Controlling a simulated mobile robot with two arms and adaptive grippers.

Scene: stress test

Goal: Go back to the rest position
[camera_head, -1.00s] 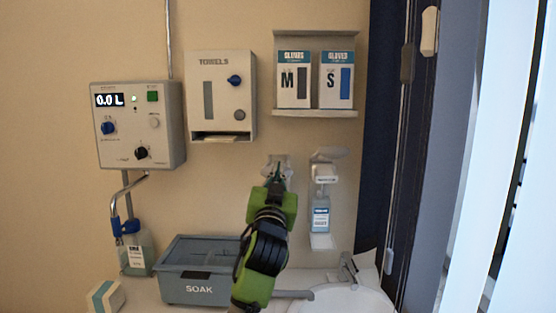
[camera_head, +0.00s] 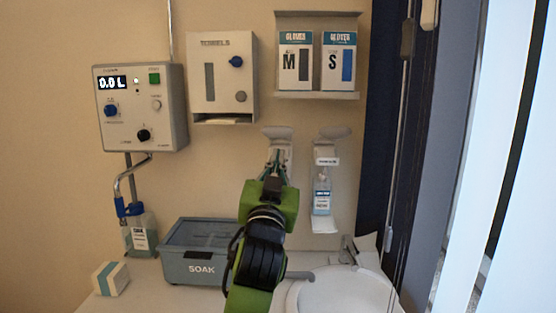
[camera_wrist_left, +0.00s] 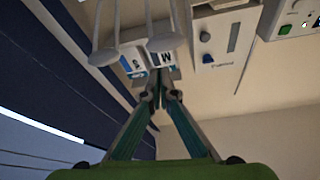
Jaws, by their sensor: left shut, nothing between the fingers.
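My left gripper (camera_head: 277,162) is in the middle of the head view, at the end of my green and black arm. It points at the wall, just in front of a wall dispenser (camera_head: 278,133) whose lower part it hides. In the left wrist view its fingers (camera_wrist_left: 160,78) meet at the tips, shut and empty. I cannot tell whether it touches the dispenser. My right gripper is not in view.
A second dispenser (camera_head: 322,190) hangs to the right. Above are the glove boxes (camera_head: 295,62), towel dispenser (camera_head: 222,82) and control box (camera_head: 140,110). Below are the SOAK tub (camera_head: 200,268), a bottle (camera_head: 142,232), a small box (camera_head: 110,279) and the basin (camera_head: 345,292).

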